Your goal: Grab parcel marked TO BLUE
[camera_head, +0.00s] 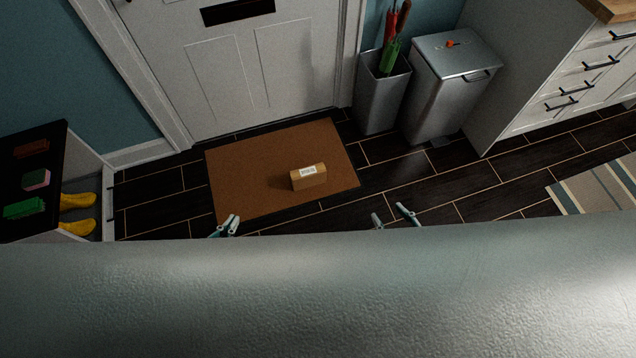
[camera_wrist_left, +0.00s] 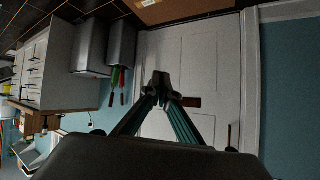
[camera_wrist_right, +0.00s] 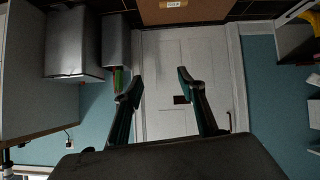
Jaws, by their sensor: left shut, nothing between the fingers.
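A small brown cardboard parcel (camera_head: 309,178) with a white label on top lies on the brown doormat (camera_head: 240,170) in front of the white door. The label's writing is too small to read. The parcel also shows at the top edge of the right wrist view (camera_wrist_right: 172,4). My left gripper (camera_head: 230,225) is shut and empty, near the mat's front left corner in the head view. It also shows in the left wrist view (camera_wrist_left: 161,80). My right gripper (camera_head: 392,216) is open and empty, to the right of the mat's front edge. Neither gripper touches the parcel.
A grey umbrella bin (camera_head: 382,95) and a metal bin (camera_head: 450,90) stand right of the door. A dark-topped shelf (camera_head: 60,150) with yellow boots (camera_head: 78,200) is at left. A striped rug (camera_head: 595,188) lies at right. The dark floor around the mat is clear.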

